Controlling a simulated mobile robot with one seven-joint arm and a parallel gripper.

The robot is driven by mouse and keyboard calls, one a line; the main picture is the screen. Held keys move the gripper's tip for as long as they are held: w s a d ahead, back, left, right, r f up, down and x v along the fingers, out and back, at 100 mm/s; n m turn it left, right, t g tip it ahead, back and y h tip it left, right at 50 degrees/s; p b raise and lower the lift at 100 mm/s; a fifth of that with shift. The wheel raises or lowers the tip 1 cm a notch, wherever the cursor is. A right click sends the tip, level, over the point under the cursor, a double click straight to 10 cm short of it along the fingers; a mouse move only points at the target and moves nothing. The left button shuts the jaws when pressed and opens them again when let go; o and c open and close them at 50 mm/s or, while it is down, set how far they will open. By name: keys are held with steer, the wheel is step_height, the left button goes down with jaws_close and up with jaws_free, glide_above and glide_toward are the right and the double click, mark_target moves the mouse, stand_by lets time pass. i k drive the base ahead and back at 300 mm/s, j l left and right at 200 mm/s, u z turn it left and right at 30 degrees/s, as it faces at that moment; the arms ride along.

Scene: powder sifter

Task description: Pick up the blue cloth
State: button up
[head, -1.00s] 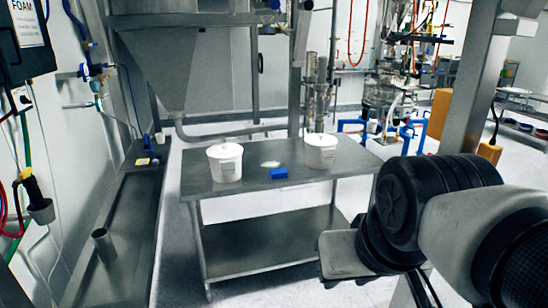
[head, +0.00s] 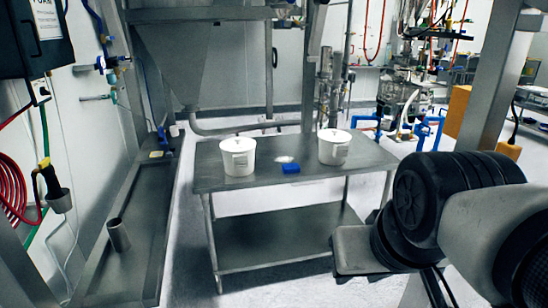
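The blue cloth (head: 291,168) is a small blue block-like shape on the metal table (head: 215,180), near its front edge and between two white buckets. A small white patch lies just behind it. My arm shows at the lower right, to the right of and nearer than the table, well apart from the cloth. My gripper's fingers cannot be made out, so its opening is not shown.
A white bucket (head: 238,157) stands left of the cloth and another white bucket (head: 334,148) stands right of it. The table has a lower shelf (head: 280,238). A metal trough (head: 130,255) runs along the left wall. A metal post (head: 487,95) rises at right. Open floor lies before the table.

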mark_target(295, 167)
steer(key=i+l, duration=0.1)
steer(key=i, duration=0.4)
steer(key=i+u, duration=0.1)
steer(key=i, duration=0.4)
steer(key=i+l+u, duration=0.1)
steer(key=i, duration=0.35)
steer(key=i+l, duration=0.25)
steer(key=i, duration=0.25)
steer(key=i+l+u, duration=0.1)
steer(key=i, duration=0.4)
steer(key=i+l, duration=0.25)
steer(key=i, duration=0.2)
steer(key=i+j+u, duration=0.05)
